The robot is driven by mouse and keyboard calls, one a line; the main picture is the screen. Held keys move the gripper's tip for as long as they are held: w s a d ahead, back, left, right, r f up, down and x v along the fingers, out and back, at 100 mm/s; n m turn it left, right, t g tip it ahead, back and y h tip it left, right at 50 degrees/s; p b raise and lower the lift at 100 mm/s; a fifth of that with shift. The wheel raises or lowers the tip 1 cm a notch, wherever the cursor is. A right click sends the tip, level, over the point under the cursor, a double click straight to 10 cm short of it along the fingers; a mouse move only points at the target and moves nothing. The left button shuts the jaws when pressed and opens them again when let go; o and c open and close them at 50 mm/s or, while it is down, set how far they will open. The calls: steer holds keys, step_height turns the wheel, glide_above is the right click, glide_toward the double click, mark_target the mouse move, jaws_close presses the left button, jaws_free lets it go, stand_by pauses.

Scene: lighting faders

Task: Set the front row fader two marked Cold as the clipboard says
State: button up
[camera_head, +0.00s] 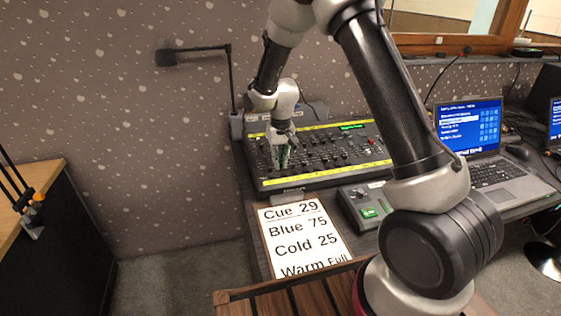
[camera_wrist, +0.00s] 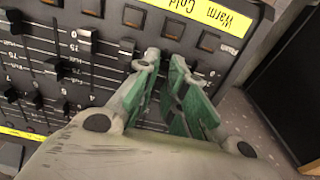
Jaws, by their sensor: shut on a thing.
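The fader console (camera_head: 330,181) is a dark desk with yellow strips at its back and front edges. My gripper (camera_head: 282,158) is down at its left part. In the wrist view my gripper (camera_wrist: 164,66) has its green-padded fingers closed around the spot below the button under the yellow label Cold (camera_wrist: 185,4). The fader cap between the fingers is hidden, so its setting cannot be read. The clipboard sheet (camera_head: 300,249) reads Cue 29, Blue 75, Cold 25, Warm Full.
Other fader caps, such as one at the left (camera_wrist: 85,36), stand close by. A small box with a green label (camera_head: 366,206) sits in front of the console. A laptop (camera_head: 475,135) stands to the right, and a lamp (camera_head: 195,50) rises behind at left.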

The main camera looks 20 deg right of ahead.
mark_target(281, 164)
steer(key=o, duration=0.4)
steer(key=shift+o, duration=0.2)
steer(key=shift+r, duration=0.15)
steer(key=shift+r, duration=1.15)
steer(key=shift+r, duration=0.2)
step_height(281, 164, up, 12)
steer(key=s, duration=0.1)
steer(key=shift+f, duration=0.25)
